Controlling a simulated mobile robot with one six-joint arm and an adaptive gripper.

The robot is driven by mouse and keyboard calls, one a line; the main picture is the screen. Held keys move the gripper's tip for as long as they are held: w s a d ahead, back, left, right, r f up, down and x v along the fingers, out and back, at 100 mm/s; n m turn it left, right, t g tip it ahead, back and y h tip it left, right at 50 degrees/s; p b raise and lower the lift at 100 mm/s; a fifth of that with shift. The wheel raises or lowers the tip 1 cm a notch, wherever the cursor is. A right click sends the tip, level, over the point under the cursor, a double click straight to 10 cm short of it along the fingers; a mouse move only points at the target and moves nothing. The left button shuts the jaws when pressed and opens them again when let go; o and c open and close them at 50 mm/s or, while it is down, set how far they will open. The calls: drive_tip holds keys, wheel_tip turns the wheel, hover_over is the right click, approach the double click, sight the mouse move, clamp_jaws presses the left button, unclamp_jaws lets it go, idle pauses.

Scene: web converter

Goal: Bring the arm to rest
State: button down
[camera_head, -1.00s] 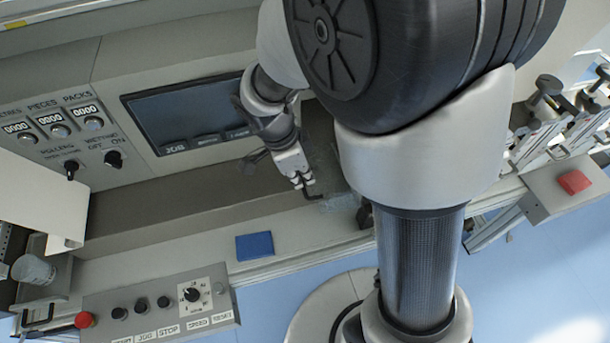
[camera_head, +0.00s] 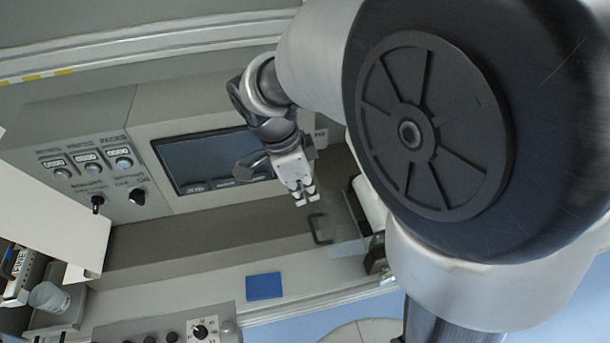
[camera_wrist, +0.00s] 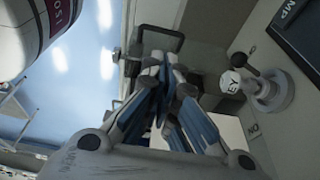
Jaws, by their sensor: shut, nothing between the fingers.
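My gripper (camera_head: 306,197) is in the upper middle of the head view, in front of the machine's panel and just right of the dark screen (camera_head: 212,160). Its fingers point down, close together, with nothing between them. It is a little above and left of a black handle (camera_head: 320,230) on a clear guard (camera_head: 347,236), apart from it in the picture. In the wrist view my gripper (camera_wrist: 165,72) shows its blue-grey fingers shut and empty. My upper arm covers the right side of the head view and hides what lies behind it.
Counters and knobs (camera_head: 137,196) are on the panel left of the screen. A blue pad (camera_head: 264,286) lies on the front ledge. A control box (camera_head: 190,330) is at the bottom edge. A white-topped knob (camera_wrist: 238,82) stands right of the fingers in the wrist view.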

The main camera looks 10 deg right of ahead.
drive_tip(key=s+d+f+n+t+y+b, duration=0.1)
drive_tip(key=s+d+n+t+b, duration=0.1)
drive_tip(key=s+n+b, duration=0.3)
drive_tip(key=s+d+f+n+t+y+b, duration=0.1)
drive_tip(key=s+n+b, duration=0.4)
drive_tip(key=s+n, duration=0.6)
drive_tip(key=shift+s+d+n+t+y, duration=0.2)
drive_tip(key=shift+d+n+t+y, duration=0.3)
drive_tip(key=shift+n+t, duration=0.45)
drive_tip(key=shift+d, duration=0.1)
